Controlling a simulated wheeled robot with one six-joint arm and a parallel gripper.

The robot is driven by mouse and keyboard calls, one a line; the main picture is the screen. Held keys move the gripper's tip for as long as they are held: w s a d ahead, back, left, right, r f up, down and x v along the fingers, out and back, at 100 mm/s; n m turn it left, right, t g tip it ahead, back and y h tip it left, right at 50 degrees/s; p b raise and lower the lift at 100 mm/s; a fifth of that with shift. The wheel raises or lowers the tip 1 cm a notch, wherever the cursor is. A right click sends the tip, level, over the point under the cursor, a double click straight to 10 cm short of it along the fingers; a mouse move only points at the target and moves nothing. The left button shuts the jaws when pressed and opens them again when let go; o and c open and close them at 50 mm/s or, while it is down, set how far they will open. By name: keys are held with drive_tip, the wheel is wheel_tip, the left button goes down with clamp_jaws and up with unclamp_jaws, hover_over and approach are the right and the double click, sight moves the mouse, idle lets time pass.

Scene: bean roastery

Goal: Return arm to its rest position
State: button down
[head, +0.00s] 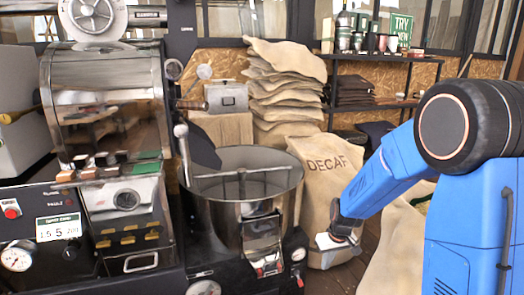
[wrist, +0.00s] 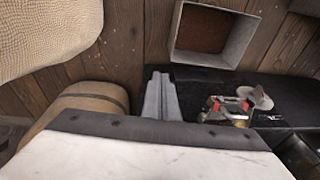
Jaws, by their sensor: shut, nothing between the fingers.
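My blue arm comes in from the right in the head view and reaches down and left. Its end, my gripper (head: 335,242), hangs in front of the burlap sack marked DECAF (head: 325,172), to the right of the steel cooling drum (head: 245,175). The fingertips cannot be made out in the head view. In the wrist view my gripper (wrist: 160,80) shows two grey fingers pressed together with nothing between them.
The roaster (head: 107,100) stands at left. Stacked sacks (head: 285,85) and a shelf (head: 385,105) stand behind. The wrist view shows plank floor (wrist: 120,40), a grey square bin (wrist: 235,58), a black platform (wrist: 285,95) with a red-handled fitting, and burlap (wrist: 45,30) at upper left.

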drive_tip(key=s+d+r, duration=0.1)
drive_tip(key=s+r, duration=0.6)
drive_tip(key=r, duration=0.3)
drive_tip(key=s+d+r+m+t, duration=0.1)
drive_tip(key=s+r, duration=0.3)
drive_tip(key=s, duration=0.4)
drive_tip(key=s+d+r+m+t, duration=0.1)
drive_tip(key=s+r, duration=0.3)
drive_tip(key=s, duration=0.5)
drive_tip(key=s+d+r+m+t+h, duration=0.1)
drive_tip(key=s+r, duration=0.3)
drive_tip(key=s, duration=0.4)
drive_tip(key=shift+s+d+r, duration=0.15)
drive_tip(key=shift+d+r, duration=0.25)
drive_tip(key=shift+d, duration=0.3)
